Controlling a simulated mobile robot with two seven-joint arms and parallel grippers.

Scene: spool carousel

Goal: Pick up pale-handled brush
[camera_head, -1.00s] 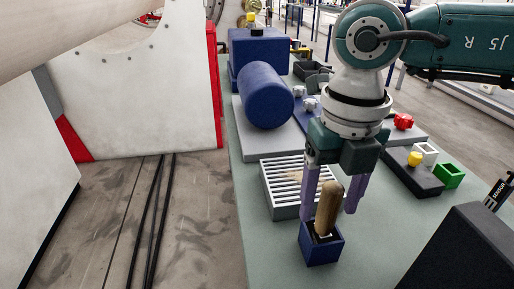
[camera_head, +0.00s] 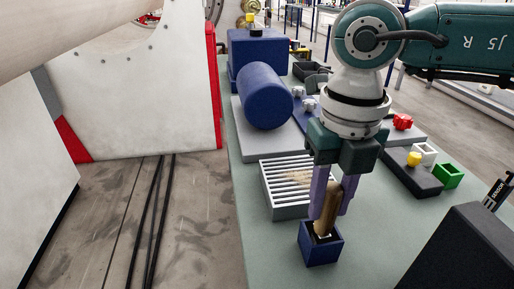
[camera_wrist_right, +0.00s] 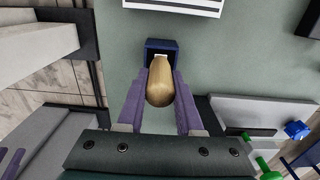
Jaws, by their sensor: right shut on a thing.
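The pale-handled brush (camera_head: 325,222) stands handle-up in a small blue square holder (camera_head: 320,250) on the green-grey table; its lower end is hidden inside the holder. My right gripper (camera_head: 331,212) points down over the holder, its purple fingers closed on the handle. In the right wrist view the brush handle (camera_wrist_right: 160,84) sits between both fingers (camera_wrist_right: 161,95), with the blue holder (camera_wrist_right: 160,46) just beyond. My left gripper is not in view.
A slatted grey tray (camera_head: 286,207) stands just behind the holder. A blue cylinder (camera_head: 265,96) lies on a grey plate further back. A black block with a yellow knob (camera_head: 414,158) and a green box (camera_head: 449,176) are at right. A dark box (camera_head: 462,250) fills the front right.

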